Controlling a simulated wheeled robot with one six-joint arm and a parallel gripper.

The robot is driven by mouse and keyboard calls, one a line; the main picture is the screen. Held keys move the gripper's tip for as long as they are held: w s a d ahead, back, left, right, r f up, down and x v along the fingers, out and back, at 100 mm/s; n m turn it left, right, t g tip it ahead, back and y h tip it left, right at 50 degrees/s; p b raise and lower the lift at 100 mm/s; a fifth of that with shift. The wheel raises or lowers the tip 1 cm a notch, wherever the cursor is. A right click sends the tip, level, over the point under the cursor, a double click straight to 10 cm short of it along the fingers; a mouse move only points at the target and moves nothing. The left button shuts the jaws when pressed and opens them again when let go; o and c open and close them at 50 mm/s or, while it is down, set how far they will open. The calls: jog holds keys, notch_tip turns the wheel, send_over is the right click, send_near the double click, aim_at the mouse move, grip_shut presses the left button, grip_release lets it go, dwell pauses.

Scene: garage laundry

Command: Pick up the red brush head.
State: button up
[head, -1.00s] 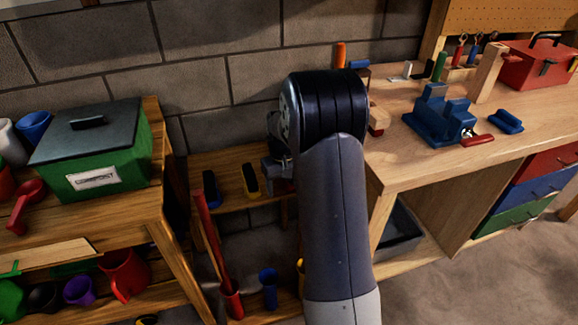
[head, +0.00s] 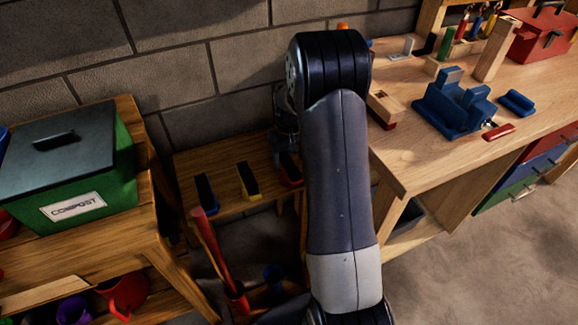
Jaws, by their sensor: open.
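The red brush head (head: 292,181), with a dark top, lies on the low wooden shelf (head: 222,207) between the two benches. It is the rightmost of three similar brush heads, and my arm hides part of it. My gripper (head: 287,155) is open, just above and behind the red brush head in the picture. My arm hides much of the gripper, so its fingertips and any contact are not clear.
A yellow brush head (head: 248,182) and a blue brush head (head: 203,195) lie to the left. A red handle (head: 212,245) rises in front of the shelf. The workbench (head: 425,150) stands close on the right, the compost-bin bench (head: 150,215) on the left.

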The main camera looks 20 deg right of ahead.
notch_tip(320, 180, down, 7)
jog(key=shift+w+a+r, duration=0.1)
jog(key=shift+r, duration=0.05)
dwell(0.4)
jog(key=c, duration=1)
jog(key=shift+r, duration=0.1)
